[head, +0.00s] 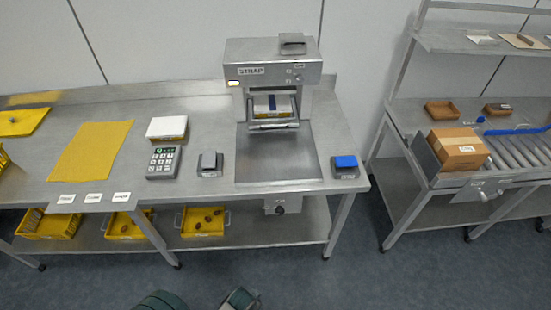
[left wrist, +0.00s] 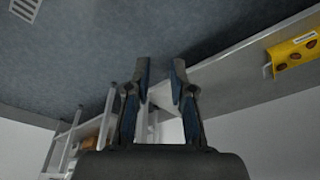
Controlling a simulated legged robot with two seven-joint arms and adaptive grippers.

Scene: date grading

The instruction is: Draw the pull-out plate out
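The strap machine (head: 273,67), marked STRAP, stands at the back of the steel table in the head view. In its opening, the pull-out plate (head: 273,126) shows as a narrow metal front with a bar handle. A small yellow and white box with a dark band (head: 272,104) sits above that front, inside the machine. My left gripper (left wrist: 162,68) is open and empty in the left wrist view, its fingers apart over the floor, away from the plate. My right gripper is not in view.
A bare steel panel (head: 276,158) lies in front of the machine. A blue-topped block (head: 345,165) is right of it, a small grey device (head: 210,163) left. Yellow crates (head: 203,221) stand on the lower shelf. Parts of my arm show at the bottom edge.

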